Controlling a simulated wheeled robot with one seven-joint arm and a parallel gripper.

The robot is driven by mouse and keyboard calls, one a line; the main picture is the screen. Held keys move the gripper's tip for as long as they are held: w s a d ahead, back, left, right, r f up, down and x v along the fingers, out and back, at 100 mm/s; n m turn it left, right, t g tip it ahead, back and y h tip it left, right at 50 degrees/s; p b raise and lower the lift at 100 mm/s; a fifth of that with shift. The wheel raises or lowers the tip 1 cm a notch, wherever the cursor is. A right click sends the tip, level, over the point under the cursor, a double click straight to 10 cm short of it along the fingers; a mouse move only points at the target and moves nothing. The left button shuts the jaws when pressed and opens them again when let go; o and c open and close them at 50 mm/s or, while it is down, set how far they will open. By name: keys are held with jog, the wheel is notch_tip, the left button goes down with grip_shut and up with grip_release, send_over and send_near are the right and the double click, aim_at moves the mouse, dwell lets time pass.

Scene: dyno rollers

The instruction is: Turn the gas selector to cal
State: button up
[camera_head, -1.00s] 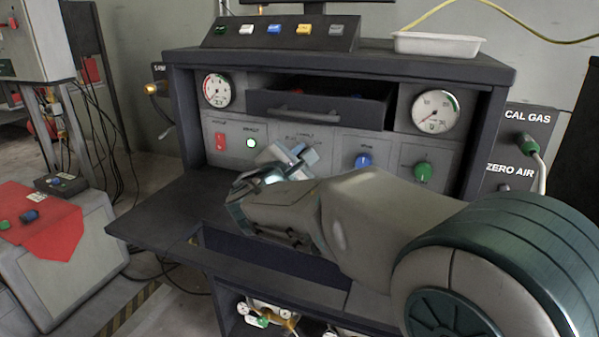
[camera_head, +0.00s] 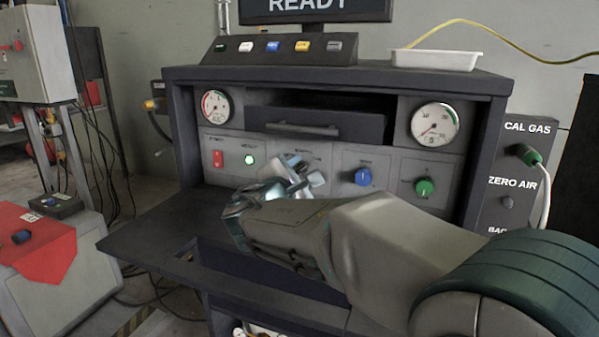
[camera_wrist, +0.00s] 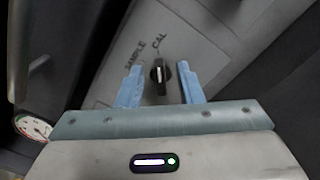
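The gas selector is a small black knob (camera_wrist: 158,76) on a grey panel in the wrist view. The labels SAMPLE and CAL are printed above it, SAMPLE to the left and CAL to the right. A pale mark shows on the knob's face; the knob seems to point between the labels, though its exact setting is hard to tell. My gripper (camera_wrist: 159,66) is open, with one blue finger on each side of the knob and gaps visible. In the head view my gripper (camera_head: 303,172) is in front of the panel and hides the selector.
A blue knob (camera_head: 362,177) and a green knob (camera_head: 425,187) are right of my gripper. A red switch (camera_head: 218,158) and a lit green button (camera_head: 249,160) are left. A drawer (camera_head: 315,124) is above; a dark shelf (camera_head: 150,240) juts out below.

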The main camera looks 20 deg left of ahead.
jog(key=s, duration=0.4)
jog(key=s+p, duration=0.1)
jog(key=s, duration=0.4)
jog(key=s+a+p, duration=0.1)
jog(key=s, duration=0.3)
jog(key=shift+s, duration=0.4)
